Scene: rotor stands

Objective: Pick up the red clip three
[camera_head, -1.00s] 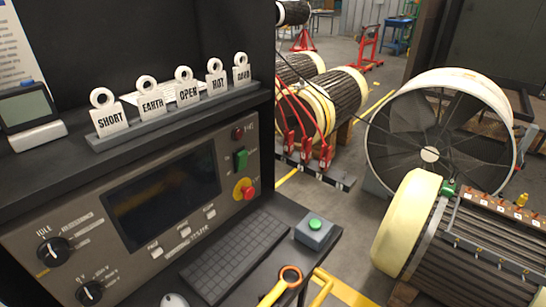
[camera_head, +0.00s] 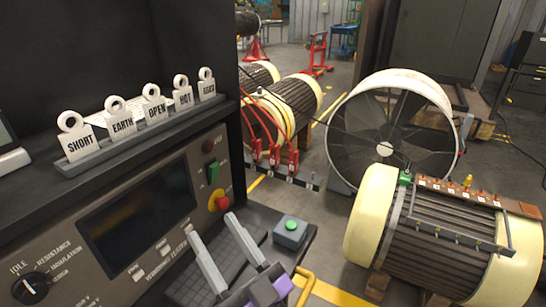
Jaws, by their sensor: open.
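Several red clips with red cables stand in a row on a dark rail (camera_head: 312,184) in the middle of the head view: a left one (camera_head: 257,150), a middle one (camera_head: 274,154) and a right one (camera_head: 293,160). Small white labels sit below them, too small to read, so I cannot tell which is three. My gripper (camera_head: 212,223) is at the bottom centre, its two grey fingers apart and nothing between them. It is in front of the console, lower and nearer than the clips, and touches none of them.
A rotor (camera_head: 440,245) and a large fan (camera_head: 391,132) stand at right. Open floor lies between.

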